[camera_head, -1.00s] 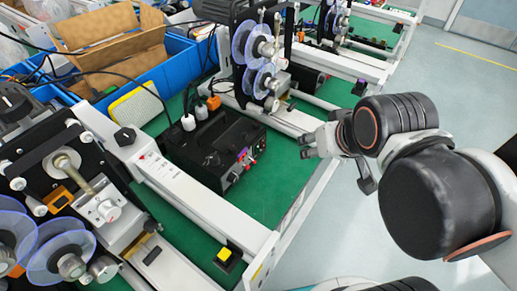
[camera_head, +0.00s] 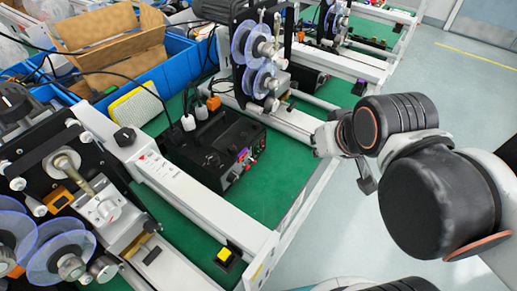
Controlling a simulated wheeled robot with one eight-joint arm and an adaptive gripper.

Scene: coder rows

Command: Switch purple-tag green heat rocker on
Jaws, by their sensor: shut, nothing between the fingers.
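A black control box (camera_head: 213,145) sits on the green bench mat between two white rails. Its front panel faces the lower right and carries small controls. A purple patch (camera_head: 242,154) shows on that panel, with small red and pale parts beside it. The green heat rocker is too small to make out, and its on or off position cannot be read. My gripper (camera_head: 318,142) is to the right of the box, apart from it, near the white rail in the picture. It is shut and empty, and its fingertips are seen small and foreshortened.
White frame rails (camera_head: 205,185) run along both sides of the box. A machine with translucent spools (camera_head: 262,65) stands behind it. A yellow button (camera_head: 224,254) sits at the front of the mat (camera_head: 272,180). Blue bins (camera_head: 190,65) are at the back left. Open floor lies right.

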